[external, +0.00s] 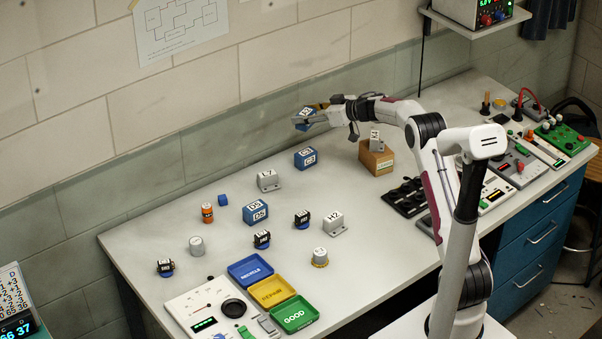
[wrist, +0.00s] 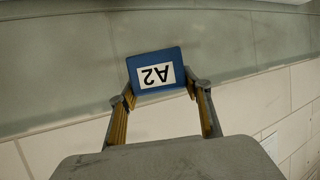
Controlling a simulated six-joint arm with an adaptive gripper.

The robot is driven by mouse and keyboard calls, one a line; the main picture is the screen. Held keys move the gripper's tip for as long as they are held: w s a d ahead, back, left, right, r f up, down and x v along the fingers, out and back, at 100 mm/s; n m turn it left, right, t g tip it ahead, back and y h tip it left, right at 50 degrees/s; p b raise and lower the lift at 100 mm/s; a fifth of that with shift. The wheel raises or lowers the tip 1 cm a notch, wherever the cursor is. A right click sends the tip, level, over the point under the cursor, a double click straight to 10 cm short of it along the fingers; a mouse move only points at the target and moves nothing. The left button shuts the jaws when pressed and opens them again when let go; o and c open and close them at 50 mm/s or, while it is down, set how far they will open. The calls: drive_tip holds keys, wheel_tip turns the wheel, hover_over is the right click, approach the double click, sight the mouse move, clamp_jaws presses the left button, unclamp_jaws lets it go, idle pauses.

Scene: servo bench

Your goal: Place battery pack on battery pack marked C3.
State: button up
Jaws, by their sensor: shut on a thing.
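My gripper (external: 318,112) is shut on a blue battery pack (external: 303,124). In the wrist view the pack (wrist: 156,60) sits between the fingertips (wrist: 163,90), and its white label reads A2 upside down. My gripper holds it in the air near the back wall. The blue battery pack marked C3 (external: 306,160) stands on the bench below the held pack, with a clear gap between them. Nothing shows on top of C3. The wrist view does not show C3.
Another blue pack, D5 (external: 256,214), a grey block L7 (external: 268,181) and a grey block H2 (external: 334,224) stand nearby. Coloured trays (external: 271,291) lie in front. The wall (external: 200,155) is close behind.

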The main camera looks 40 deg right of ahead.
drive_tip(key=shift+f, duration=0.1)
idle(0.3)
hover_over(306, 152)
drive_tip(key=shift+f, duration=3)
drive_tip(key=shift+f, duration=1.9)
drive_tip(key=shift+f, duration=0.1)
drive_tip(key=o, duration=1.2)
drive_tip(key=shift+o, duration=0.2)
